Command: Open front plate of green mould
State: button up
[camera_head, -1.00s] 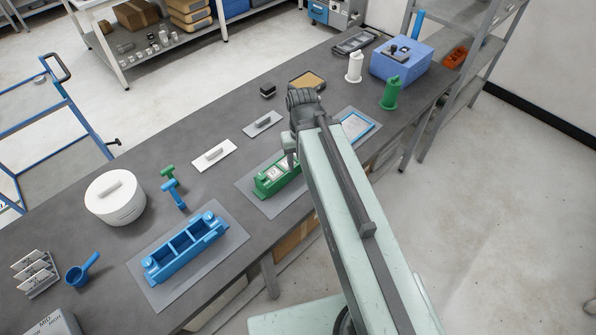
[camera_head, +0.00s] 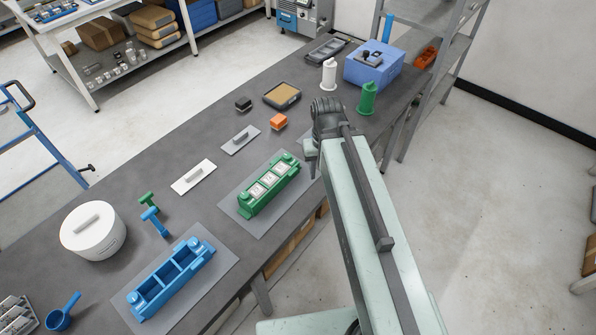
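The green mould (camera_head: 271,186) lies on a grey mat on the bench, left of my arm. It is a long box with several compartments holding pale marked blocks. Its long front side faces the lower right, and I cannot tell a separate front plate's exact state. My gripper (camera_head: 309,165) hangs from the arm's far end, just right of the mould's far end and apart from it in the picture. Its fingers are small and partly hidden by the arm, so I cannot tell whether they are open or shut.
A blue mould (camera_head: 172,281) lies on a second mat (camera_head: 222,262) at lower left.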

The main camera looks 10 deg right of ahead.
aim_at(269, 195)
jog(key=k, duration=1.55)
jog(key=u, duration=0.95)
jog(key=i, duration=1.5)
jog(key=z, duration=0.05)
